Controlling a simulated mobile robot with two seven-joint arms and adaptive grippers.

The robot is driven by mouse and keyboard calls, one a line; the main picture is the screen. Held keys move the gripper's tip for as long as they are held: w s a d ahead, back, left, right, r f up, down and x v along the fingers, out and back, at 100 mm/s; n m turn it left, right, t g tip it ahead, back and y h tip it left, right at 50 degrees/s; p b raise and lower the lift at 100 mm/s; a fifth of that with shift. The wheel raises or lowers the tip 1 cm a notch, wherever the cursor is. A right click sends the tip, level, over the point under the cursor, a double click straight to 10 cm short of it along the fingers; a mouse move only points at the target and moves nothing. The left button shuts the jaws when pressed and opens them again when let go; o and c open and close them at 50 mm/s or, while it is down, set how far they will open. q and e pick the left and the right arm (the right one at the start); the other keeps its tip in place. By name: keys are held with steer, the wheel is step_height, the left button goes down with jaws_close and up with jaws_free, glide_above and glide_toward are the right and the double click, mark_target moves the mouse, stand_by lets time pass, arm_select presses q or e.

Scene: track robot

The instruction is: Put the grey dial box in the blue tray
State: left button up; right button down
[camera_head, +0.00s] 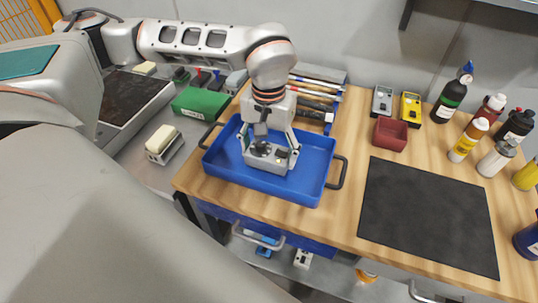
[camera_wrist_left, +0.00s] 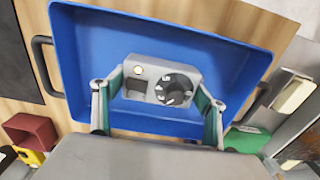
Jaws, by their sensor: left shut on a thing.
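The grey dial box (camera_head: 268,157) has a black dial and a small light on its face. My left gripper (camera_head: 270,150) is shut on it, one finger on each side. It also shows in the left wrist view (camera_wrist_left: 150,72) between the fingertips of the gripper (camera_wrist_left: 160,92). The box is inside the outline of the blue tray (camera_head: 310,184), within its walls; I cannot tell whether it touches the floor. The tray sits on the wooden bench and also shows in the left wrist view (camera_wrist_left: 95,40). My right gripper is not in view.
A black mat (camera_head: 428,215) lies right of the tray. A red bin (camera_head: 390,134), a yellow meter (camera_head: 411,108) and several bottles (camera_head: 468,139) stand at the back right. Tools (camera_head: 316,95) lie behind the tray. A green box (camera_head: 201,103) is to the left.

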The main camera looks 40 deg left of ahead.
mark_target(268, 152)
arm_select(q)
steer(key=shift+f, duration=0.6)
steer(key=o, duration=1.3)
steer(key=shift+f, duration=0.15)
step_height(268, 152, up, 12)
steer(key=p, duration=0.1)
steer(key=shift+r, duration=0.2)
